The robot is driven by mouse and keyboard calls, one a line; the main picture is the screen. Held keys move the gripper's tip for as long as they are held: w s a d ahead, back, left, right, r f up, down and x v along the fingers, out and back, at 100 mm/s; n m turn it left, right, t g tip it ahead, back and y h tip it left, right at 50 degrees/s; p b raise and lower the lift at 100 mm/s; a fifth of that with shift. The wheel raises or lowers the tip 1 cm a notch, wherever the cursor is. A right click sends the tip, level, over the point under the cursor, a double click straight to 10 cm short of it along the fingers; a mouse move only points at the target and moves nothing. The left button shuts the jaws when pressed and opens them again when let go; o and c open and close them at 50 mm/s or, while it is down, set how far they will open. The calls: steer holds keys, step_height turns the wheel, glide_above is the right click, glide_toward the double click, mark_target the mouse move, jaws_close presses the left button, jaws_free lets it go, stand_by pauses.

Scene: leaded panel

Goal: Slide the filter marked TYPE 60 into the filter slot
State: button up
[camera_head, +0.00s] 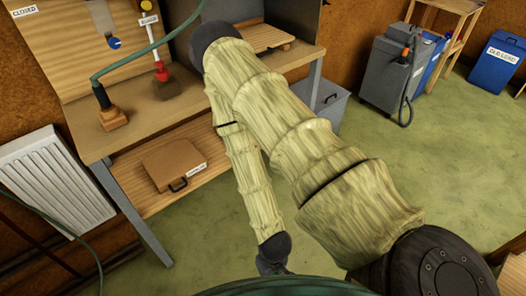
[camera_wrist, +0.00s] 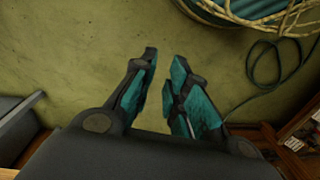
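I see no filter marked TYPE 60 in either view, and I cannot make out a filter slot. My gripper (camera_wrist: 165,60) points down over bare green floor in the wrist view. Its two dark fingers with teal pads stand apart, with floor showing between them and nothing held. In the head view only the dark wrist end of my arm shows at the bottom middle, and the fingertips cannot be made out. A grey cabinet-like unit (camera_head: 385,75) with a hose stands on the floor at the upper right; no slot on it is readable.
A workbench (camera_head: 140,120) fills the left, with a tool in a wooden stand (camera_head: 113,118). A wooden case (camera_head: 173,164) lies on its lower shelf. A radiator (camera_head: 50,180) is further left. A blue OLD LEAD bin (camera_head: 497,62) stands far right. Green floor (camera_head: 440,150) is clear.

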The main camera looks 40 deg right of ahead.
steer(key=w+d+f+m+t+y+b, duration=0.1)
steer(key=w+f+m+t+b, duration=0.15)
steer(key=w+b, duration=0.5)
steer(key=w+d+f+m+t+y+b, duration=0.1)
steer(key=w+f+m+t+b, duration=0.3)
steer(key=w, duration=0.7)
steer(key=w+d+f+m+t+y+b, duration=0.1)
steer(key=w+d+m+y+b, duration=0.1)
steer(key=w+b, duration=0.65)
steer(key=w+d+r+m+t+b, duration=0.35)
steer(key=w+d+b, duration=0.35)
steer(key=w+d, duration=0.35)
steer(key=w+d+r+m+t+h+b, duration=0.15)
steer(key=d+b, duration=0.25)
steer(key=d, duration=0.4)
steer(key=w+d+r+m+t+h+b, duration=0.1)
steer(key=d+m+t+h+b, duration=0.2)
steer(key=d, duration=0.5)
steer(key=b+x, duration=0.6)
steer(key=x, duration=0.5)
steer(key=shift+a+y, duration=0.25)
steer(key=shift+y, duration=0.2)
steer(key=shift+c, duration=0.5)
